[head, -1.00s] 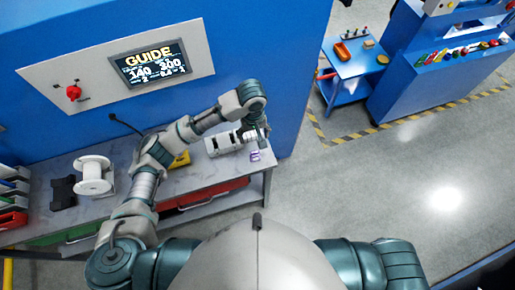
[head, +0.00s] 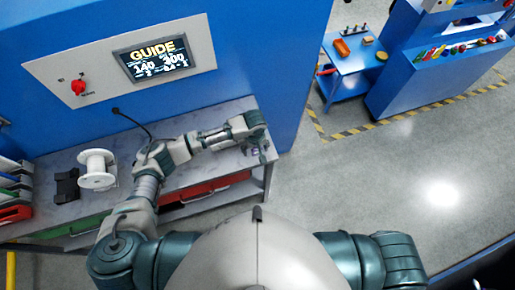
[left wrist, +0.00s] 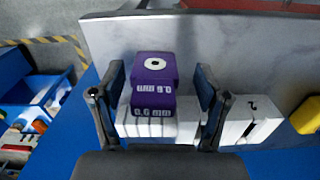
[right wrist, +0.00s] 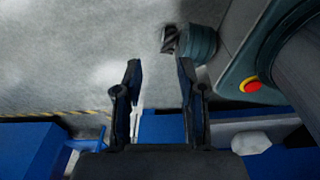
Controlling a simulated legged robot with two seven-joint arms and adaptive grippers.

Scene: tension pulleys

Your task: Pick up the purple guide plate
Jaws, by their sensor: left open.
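The purple guide plate (left wrist: 152,80) stands out in the left wrist view, with a white disc and dark centre on its top and "mm" lettering on its side. My left gripper (left wrist: 158,68) is open, with one finger on each side of the plate and visible gaps between. In the head view my left gripper (head: 258,147) is over the right end of the workbench, and only a small purple patch of the plate (head: 255,151) shows beneath it. My right gripper (right wrist: 158,64) is open and empty over the floor in the right wrist view.
White blocks (left wrist: 240,122) stand in a row beside the plate, close to my left fingers. A yellow piece (left wrist: 306,116) is farther right. On the bench (head: 225,117) are a white spool (head: 97,168) and a black holder (head: 67,186). A blue cart (head: 350,62) stands away at upper right.

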